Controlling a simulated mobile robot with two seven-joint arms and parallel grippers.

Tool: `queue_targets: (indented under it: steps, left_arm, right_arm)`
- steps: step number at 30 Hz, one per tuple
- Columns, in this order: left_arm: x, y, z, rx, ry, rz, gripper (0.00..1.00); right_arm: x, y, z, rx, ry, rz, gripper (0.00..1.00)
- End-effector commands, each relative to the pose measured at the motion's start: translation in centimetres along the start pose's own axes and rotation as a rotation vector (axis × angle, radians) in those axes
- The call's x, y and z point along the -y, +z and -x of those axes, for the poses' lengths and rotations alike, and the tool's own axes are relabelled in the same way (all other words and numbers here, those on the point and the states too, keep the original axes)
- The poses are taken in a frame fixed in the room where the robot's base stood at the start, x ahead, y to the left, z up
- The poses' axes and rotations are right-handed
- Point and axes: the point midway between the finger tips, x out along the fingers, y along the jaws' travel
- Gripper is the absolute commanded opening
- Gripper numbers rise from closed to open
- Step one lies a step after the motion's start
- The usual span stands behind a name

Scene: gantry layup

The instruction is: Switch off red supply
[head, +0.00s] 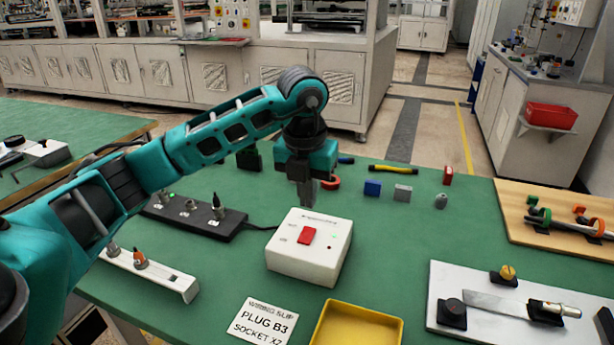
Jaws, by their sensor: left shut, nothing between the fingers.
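The red supply is a white box (290,263) on the green table, with a red rocker switch (307,235) on its top. Small indicator lights show on the box, one of them green at the right side. My left gripper (307,202) points down just behind the box's back edge in the picture, with its fingers shut and empty. It appears apart from the switch; its exact height above the box is hard to tell. My right gripper is not in view.
A black socket strip (195,217) is left of the box, with a cable running to it. A white rack (150,272), a wiring card (265,320) and a yellow tray (357,328) lie in front. Small blocks (372,188) lie behind; a white board (480,318) is at right.

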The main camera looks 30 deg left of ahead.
Motion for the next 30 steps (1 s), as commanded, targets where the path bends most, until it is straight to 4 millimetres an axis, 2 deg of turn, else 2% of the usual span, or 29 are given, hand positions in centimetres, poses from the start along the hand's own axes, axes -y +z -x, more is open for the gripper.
queue_targets:
  steps: [1, 3, 10, 15, 25, 29, 30]
  left_arm:
    - [0.0, -0.1, -1.4, -0.005, 0.001, 0.0, 0.0]
    - [0.0, -0.1, -2.8, -0.004, 0.001, -0.001, 0.0]
    - [0.0, 0.0, -5.9, -0.001, -0.001, -0.001, 0.0]
    - [0.1, 0.0, -6.7, 0.001, -0.001, -0.002, 0.0]
    - [0.1, 0.0, -6.8, 0.0, -0.001, -0.002, 0.0]
    - [0.0, 0.4, -8.1, 0.0, 0.001, 0.0, 0.0]
    - [0.0, 0.3, -7.8, 0.0, 0.0, -0.001, 0.0]
  right_arm:
    - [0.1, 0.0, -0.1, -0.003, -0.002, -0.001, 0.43]
    - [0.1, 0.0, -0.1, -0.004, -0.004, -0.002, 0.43]
    - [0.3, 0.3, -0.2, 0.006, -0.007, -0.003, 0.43]
    - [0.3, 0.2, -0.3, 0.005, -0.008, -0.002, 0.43]
    - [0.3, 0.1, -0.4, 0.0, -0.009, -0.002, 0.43]
    - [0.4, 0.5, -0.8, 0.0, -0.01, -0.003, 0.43]
    - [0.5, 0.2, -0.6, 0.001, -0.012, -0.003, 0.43]
